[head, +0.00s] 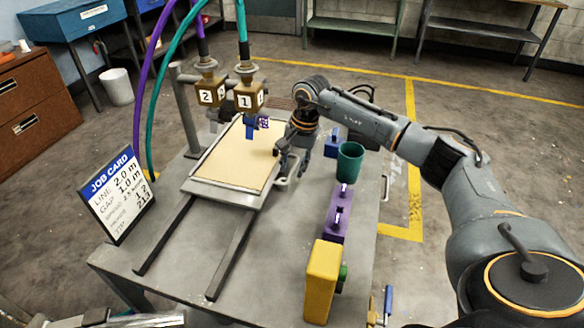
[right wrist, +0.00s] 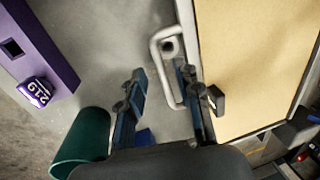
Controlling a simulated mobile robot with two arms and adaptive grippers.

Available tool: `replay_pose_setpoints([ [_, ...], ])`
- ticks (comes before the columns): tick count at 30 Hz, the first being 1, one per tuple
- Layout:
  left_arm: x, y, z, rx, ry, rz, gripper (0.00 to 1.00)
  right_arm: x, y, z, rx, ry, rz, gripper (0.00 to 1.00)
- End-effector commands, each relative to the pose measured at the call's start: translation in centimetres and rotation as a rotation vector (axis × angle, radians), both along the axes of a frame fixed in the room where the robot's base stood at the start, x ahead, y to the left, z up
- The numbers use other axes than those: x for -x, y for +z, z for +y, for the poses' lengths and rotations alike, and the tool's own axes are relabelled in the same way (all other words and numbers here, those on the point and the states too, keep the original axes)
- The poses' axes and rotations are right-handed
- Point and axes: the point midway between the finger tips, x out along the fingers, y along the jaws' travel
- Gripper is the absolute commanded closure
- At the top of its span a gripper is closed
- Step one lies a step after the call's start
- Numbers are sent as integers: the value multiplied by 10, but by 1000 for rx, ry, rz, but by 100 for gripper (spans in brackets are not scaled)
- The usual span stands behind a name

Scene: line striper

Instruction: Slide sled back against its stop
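The sled (head: 225,172) is a tan board in a pale grey frame, lying at the far part of two dark rails (head: 232,250) under the nozzles. A light grey loop handle (right wrist: 155,62) sticks out from its side; it also shows in the head view (head: 284,183). My right gripper (head: 290,163) is at this handle. In the right wrist view its fingers (right wrist: 160,75) are apart, one on each side of the handle's bar, without a visible grip. I cannot pick out the stop.
Two brass nozzle blocks (head: 248,97) marked 1 and 2 stand over the sled's far end. A green cup (head: 350,161), a purple block (head: 336,222) and a yellow block (head: 322,282) line the table's right side. A job card (head: 118,196) stands left. The near rails are bare.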

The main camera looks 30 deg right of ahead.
Motion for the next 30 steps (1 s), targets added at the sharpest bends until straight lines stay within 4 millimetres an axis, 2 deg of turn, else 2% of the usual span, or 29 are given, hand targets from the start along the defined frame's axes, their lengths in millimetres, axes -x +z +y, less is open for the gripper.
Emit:
replay_pose_setpoints([
  [6,0,2,0,0,0,0,46,-2,-17,2,-1,0,-1,66],
  [14,0,2,0,0,0,0,46,-3,-18,2,0,0,-1,66],
  [15,0,2,0,0,0,0,46,-3,-18,2,-1,0,-1,68],
  [20,0,2,0,0,0,1,46,-3,-18,2,-1,0,-1,100],
  [30,1,2,0,1,-1,1,46,-3,-18,2,-1,0,-1,100],
])
